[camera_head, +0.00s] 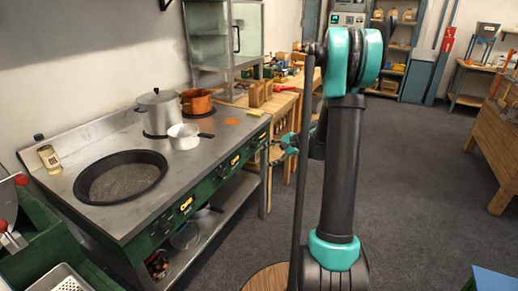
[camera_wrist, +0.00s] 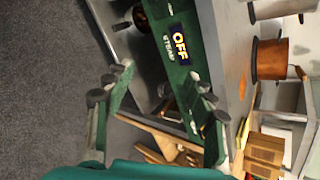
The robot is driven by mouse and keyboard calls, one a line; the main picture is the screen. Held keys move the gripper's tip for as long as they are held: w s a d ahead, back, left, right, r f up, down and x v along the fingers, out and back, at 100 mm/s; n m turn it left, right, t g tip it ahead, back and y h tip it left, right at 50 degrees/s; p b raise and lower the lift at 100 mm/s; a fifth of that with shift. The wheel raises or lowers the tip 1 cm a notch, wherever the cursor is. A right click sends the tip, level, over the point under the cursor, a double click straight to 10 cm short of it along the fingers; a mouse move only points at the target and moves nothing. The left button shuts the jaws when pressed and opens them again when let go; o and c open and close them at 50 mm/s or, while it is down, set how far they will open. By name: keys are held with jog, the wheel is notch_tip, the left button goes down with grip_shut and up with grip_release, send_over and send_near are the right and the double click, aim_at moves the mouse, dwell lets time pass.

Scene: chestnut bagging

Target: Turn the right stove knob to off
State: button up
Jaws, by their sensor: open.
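The stove (camera_head: 150,225) has a green front panel with dark knobs and yellow labels. Its rightmost visible label (camera_head: 262,137) is at the panel's right end, close to my gripper (camera_head: 289,143), which is partly hidden behind my arm. In the wrist view the panel is turned on its side, with a label reading "OFF" and "STEAM" (camera_wrist: 179,46). My gripper (camera_wrist: 152,88) is open and empty in front of the panel's end. One finger is over the floor and shelf side, the other overlaps the panel. I cannot tell clearly which dark shape there is the right knob.
A grey pot (camera_head: 158,110), a copper pot (camera_head: 197,101) and a white saucepan (camera_head: 184,137) stand on the stove top. A black pan (camera_head: 120,177) sits at its left. A wooden workbench (camera_head: 285,100) stands beyond the stove. The grey floor (camera_head: 410,190) to the right is clear.

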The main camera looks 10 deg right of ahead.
jog(key=w+d+f+m+t+y, duration=0.25)
jog(key=w+d+f+m, duration=0.2)
jog(key=w, duration=0.45)
jog(key=m+t+y, duration=0.2)
jog(key=m+y, duration=0.2)
send_near(255, 146)
jog(key=x, duration=0.8)
jog(key=shift+w+f, duration=0.3)
jog(key=shift+w, duration=0.15)
jog(key=shift+m, duration=0.25)
jog(key=c, duration=1.1)
jog(key=shift+d, duration=0.1)
jog(key=shift+c, duration=0.2)
